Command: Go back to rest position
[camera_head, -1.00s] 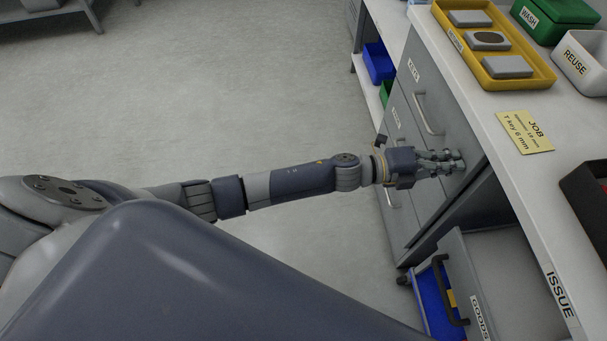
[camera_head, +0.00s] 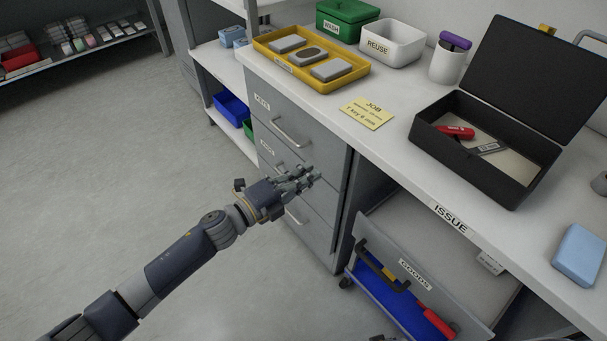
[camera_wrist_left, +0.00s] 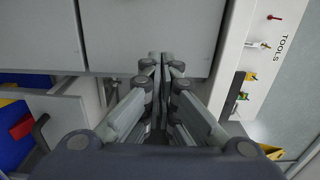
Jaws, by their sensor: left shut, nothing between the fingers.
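My left gripper (camera_head: 308,176) is shut and empty in the head view, in front of the grey drawer cabinet (camera_head: 318,208). Its fingers also show closed together in the left wrist view (camera_wrist_left: 160,58), with grey drawer fronts (camera_wrist_left: 145,25) beyond them. I cannot tell whether the fingertips touch the cabinet. My right gripper is not clearly in view.
The worktop holds a yellow tray (camera_head: 262,45), a REUSE bin (camera_head: 402,52) and an open black case (camera_head: 425,128). The floor (camera_head: 120,170) at left is clear.

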